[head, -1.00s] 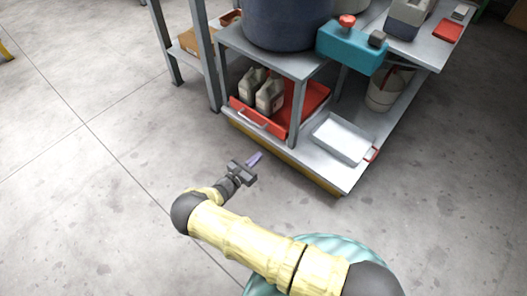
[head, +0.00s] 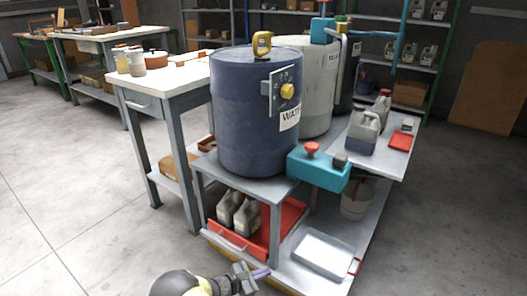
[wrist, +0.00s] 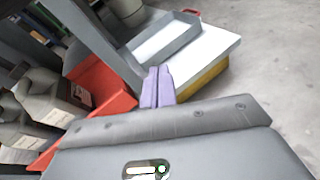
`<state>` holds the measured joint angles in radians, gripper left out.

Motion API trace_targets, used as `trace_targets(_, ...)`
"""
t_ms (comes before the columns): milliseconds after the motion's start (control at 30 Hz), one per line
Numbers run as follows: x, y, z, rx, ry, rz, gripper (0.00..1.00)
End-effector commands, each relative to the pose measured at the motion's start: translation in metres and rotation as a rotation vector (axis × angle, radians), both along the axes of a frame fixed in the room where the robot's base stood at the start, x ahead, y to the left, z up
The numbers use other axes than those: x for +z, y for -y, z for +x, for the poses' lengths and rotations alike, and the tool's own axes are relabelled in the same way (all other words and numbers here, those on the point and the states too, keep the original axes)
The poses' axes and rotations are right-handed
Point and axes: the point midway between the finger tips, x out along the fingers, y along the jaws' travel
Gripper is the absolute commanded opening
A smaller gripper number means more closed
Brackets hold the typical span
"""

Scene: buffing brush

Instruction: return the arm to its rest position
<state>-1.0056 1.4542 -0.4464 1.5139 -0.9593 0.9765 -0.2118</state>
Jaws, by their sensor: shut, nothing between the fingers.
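My gripper (head: 262,272) is at the bottom of the head view, in front of the low front edge of the metal stand. Its purple fingers are together with nothing between them. The wrist view shows the same closed fingers (wrist: 158,88) pointing toward the stand's lower shelf, apart from it as far as I can see.
The stand holds a blue drum (head: 250,110), a teal box (head: 318,170), a red tray (head: 228,240) with grey jugs and a white tray (head: 322,255). A workbench (head: 150,82) stands behind on the left. Bare floor (head: 60,190) lies at left.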

Motion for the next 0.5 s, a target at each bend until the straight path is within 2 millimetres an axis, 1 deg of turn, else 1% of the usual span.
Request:
trace_targets(33, 0.02, 0.013, -0.002, -0.072, -0.003, 0.062, 0.0)
trace_targets(200, 0.062, 0.049, -0.018, -0.301, 0.001, 0.263, 0.0)
trace_targets(367, 0.104, 0.074, -0.037, -0.499, 0.025, 0.452, 0.0)
trace_targets(500, 0.142, 0.091, -0.055, -0.664, 0.061, 0.614, 0.0)
